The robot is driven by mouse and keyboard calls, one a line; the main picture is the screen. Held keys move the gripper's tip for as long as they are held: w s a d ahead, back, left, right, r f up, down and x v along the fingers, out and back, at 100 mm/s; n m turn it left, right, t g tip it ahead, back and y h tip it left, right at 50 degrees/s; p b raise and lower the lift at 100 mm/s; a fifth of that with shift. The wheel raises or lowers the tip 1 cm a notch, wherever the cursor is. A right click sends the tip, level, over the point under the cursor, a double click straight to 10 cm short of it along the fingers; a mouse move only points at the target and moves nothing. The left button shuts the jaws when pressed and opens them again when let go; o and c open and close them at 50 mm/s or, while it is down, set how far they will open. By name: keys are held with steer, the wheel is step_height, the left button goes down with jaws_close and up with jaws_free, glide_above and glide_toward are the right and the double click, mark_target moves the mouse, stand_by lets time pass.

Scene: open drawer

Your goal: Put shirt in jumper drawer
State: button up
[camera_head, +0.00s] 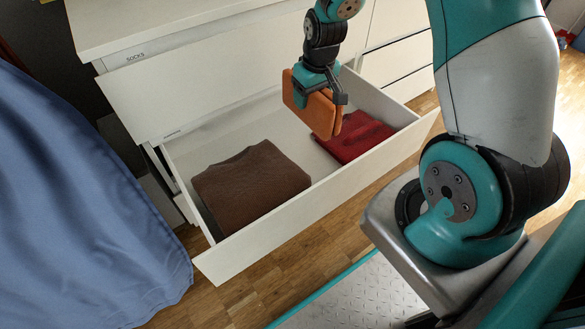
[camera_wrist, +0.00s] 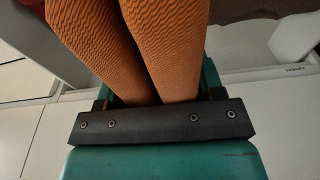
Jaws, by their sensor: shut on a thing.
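My gripper (camera_head: 320,92) is shut on an orange folded shirt (camera_head: 311,108) and holds it above the right part of the open drawer (camera_head: 255,222). The shirt hangs down on both sides of the jaws; in the wrist view its two ribbed orange folds (camera_wrist: 177,42) rise from between the jaws. A brown folded garment (camera_head: 250,183) lies in the left part of the drawer. A red folded garment (camera_head: 362,137) lies in the right part, partly hidden behind the shirt.
The white dresser (camera_head: 190,90) has a closed drawer labelled SOCKS above the open one. Bare drawer floor (camera_head: 290,145) shows between the brown and red garments. A blue cloth (camera_head: 75,200) hangs at the left. Wooden floor lies in front.

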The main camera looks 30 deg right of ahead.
steer(key=shift+d+f+b, duration=0.2)
steer(key=shift+f+b, duration=0.2)
steer(key=shift+b, duration=0.1)
step_height(320, 180, down, 20)
steer(key=b, duration=0.7)
steer(key=shift+r, duration=0.25)
steer(key=shift+f, duration=0.1)
steer(key=o, duration=1)
